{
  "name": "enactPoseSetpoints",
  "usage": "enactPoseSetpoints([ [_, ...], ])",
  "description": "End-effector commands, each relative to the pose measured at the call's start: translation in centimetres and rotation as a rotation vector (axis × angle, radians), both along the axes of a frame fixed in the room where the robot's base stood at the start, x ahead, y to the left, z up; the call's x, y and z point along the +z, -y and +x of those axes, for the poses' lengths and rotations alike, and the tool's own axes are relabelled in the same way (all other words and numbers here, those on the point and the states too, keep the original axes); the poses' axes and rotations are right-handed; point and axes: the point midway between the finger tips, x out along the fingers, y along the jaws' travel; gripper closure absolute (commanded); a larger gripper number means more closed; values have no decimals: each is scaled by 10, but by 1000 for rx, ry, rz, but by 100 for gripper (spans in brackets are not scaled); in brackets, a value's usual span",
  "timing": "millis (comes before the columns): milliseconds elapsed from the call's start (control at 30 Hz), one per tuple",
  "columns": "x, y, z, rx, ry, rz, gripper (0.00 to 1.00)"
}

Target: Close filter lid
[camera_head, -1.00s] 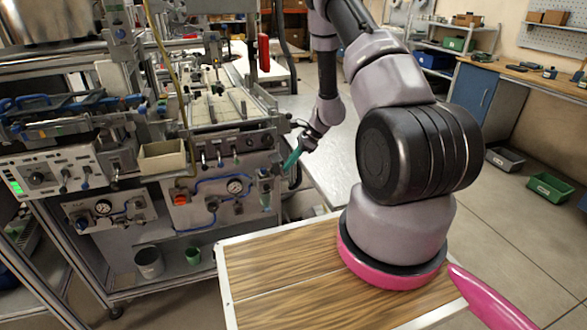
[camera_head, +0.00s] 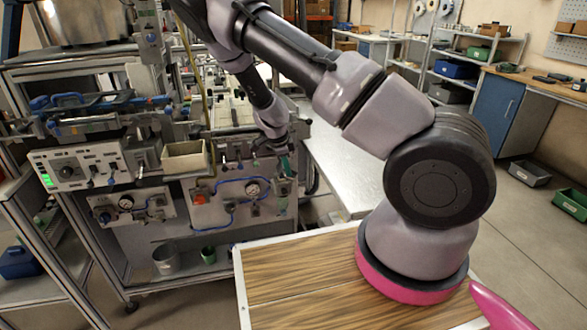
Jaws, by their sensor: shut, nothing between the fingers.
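The lab machine's front panel carries a filter-like unit (camera_head: 282,188) with a small bowl at its right end, below a row of knobs. I cannot make out its lid clearly or tell how far it is open. My gripper (camera_head: 287,160) is at the machine's right front corner, just above the filter unit. It is small and dark in the picture, shut, with nothing seen in it. A teal part shows at its tip. Whether it touches the panel or lid, I cannot tell.
A pressure gauge (camera_head: 253,189) and blue tubing sit left of the filter unit. A cream open box (camera_head: 184,158) stands on the machine's front. A grey bench (camera_head: 345,170) lies to the right. A bucket (camera_head: 166,261) is on the lower shelf.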

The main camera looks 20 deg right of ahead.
Motion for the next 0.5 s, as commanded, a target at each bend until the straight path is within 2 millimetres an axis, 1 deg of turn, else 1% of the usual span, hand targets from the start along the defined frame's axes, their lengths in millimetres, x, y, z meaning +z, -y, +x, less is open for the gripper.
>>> enactPoseSetpoints([
  [33, -3, -6, -1, 12, -2, -46, 100],
  [100, -5, -11, 0, 11, 0, -103, 100],
  [500, -20, -33, 0, 4, 1, -413, 100],
])
